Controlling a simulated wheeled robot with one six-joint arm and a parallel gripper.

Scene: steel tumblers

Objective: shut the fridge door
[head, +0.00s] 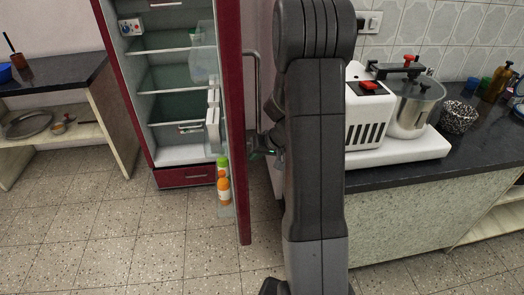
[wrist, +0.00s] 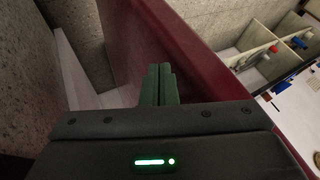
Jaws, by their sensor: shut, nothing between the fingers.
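The fridge (head: 184,177) stands open in the head view, with its shelves showing. Its dark red door (head: 232,90) juts out towards me, seen almost edge-on, with its inner side to the left. A metal handle (head: 257,85) is on the outer side. My gripper (head: 262,152) is at the outer side of the door, below the handle, partly hidden by my arm. In the wrist view, my gripper's fingers (wrist: 158,84) are together and empty, in front of the red door (wrist: 195,60). I cannot tell whether they touch it.
An orange bottle (head: 223,189) with a green-capped one stands in the door's lower rack. A counter (head: 420,185) with a white grinder (head: 368,110) is at the right. A dark-topped shelf unit (head: 55,85) stands at the left. The tiled floor (head: 110,235) before the fridge is clear.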

